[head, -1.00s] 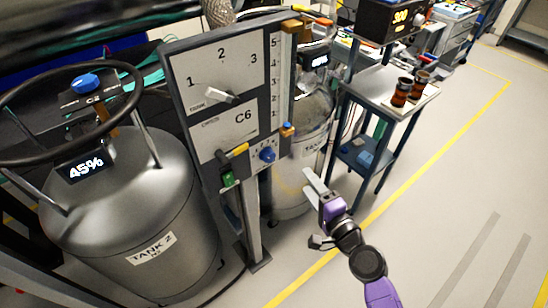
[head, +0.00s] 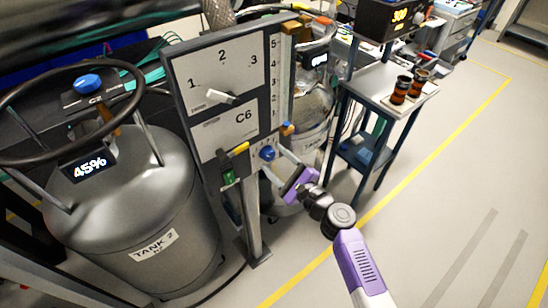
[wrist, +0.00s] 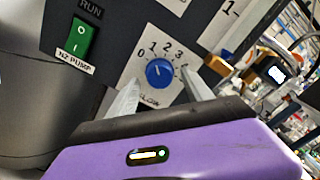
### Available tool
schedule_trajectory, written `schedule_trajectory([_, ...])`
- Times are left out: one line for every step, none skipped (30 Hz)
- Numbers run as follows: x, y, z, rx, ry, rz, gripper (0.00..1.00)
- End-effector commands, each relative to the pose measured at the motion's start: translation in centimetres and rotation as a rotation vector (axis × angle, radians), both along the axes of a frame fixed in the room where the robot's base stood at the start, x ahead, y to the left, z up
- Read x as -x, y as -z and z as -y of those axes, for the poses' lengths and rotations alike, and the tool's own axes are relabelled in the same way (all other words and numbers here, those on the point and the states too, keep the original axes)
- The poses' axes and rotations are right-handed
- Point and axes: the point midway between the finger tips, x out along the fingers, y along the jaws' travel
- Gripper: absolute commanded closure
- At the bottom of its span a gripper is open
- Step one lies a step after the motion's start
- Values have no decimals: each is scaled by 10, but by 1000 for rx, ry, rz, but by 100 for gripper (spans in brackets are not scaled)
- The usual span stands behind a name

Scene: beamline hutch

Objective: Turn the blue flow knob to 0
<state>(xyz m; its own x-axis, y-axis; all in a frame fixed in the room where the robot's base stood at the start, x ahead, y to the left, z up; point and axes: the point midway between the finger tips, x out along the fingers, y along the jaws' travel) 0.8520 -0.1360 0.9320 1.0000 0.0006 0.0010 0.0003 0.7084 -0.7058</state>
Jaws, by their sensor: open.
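The blue flow knob (head: 268,153) sits low on the grey panel. The wrist view shows the knob (wrist: 159,73) on a white plate marked "FLOW" with a scale from 0 at its left upward and round to the right. Its pointer is too small to read surely. My gripper (head: 279,166) is open and empty just in front of the knob. In the wrist view its two pale fingers (wrist: 157,93) stand left and right of the knob, and I cannot tell whether they touch it.
A green N2 pump switch (wrist: 82,38) is left of the knob. A brass-coloured fitting (wrist: 228,75) is to its right. Tank 2 (head: 140,215) stands left; a cart (head: 372,92) stands right.

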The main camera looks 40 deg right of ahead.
Motion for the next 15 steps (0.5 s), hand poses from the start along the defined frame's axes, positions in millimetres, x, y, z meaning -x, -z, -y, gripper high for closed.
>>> schedule_trajectory([-4,0,0,1,0,0,41])
schedule_trajectory([-6,0,0,1,1,-1,41])
schedule_trajectory([-8,0,0,2,1,-1,41])
schedule_trajectory([-8,0,0,2,1,-1,41])
schedule_trajectory([-9,0,0,2,1,-1,41])
schedule_trajectory([-9,0,0,2,1,-1,41])
schedule_trajectory([-9,0,0,2,1,-1,41])
schedule_trajectory([-9,0,0,2,1,-1,41])
schedule_trajectory([-9,0,0,2,1,-1,41])
schedule_trajectory([-9,0,0,2,1,-1,41])
schedule_trajectory([-9,0,0,2,1,-1,41])
schedule_trajectory([-9,0,0,2,1,-1,43])
schedule_trajectory([-9,0,0,2,1,-1,49])
schedule_trajectory([-9,0,0,2,1,-1,55])
schedule_trajectory([-9,0,0,2,1,-1,63])
